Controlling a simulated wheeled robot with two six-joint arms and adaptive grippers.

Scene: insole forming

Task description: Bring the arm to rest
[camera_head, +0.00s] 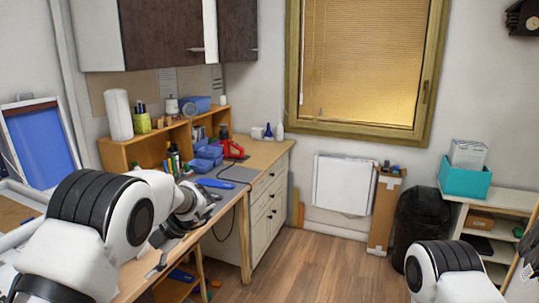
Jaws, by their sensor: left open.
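My left arm comes in from the left over the wooden workbench (135,283). Its left gripper (178,226) is dark, small and partly hidden by my own arm links. It is open over the bench's right front part, and I see nothing between its fingers. Only a white and black part of my right arm shows at the bottom right; the right gripper is out of view.
A blue flat tool (216,183) and blue bins (206,158) lie on the bench behind the gripper. A wooden shelf unit (118,155) stands at the back. A black bin (420,215) and a shelf (508,198) stand at right. The floor (310,270) between is clear.

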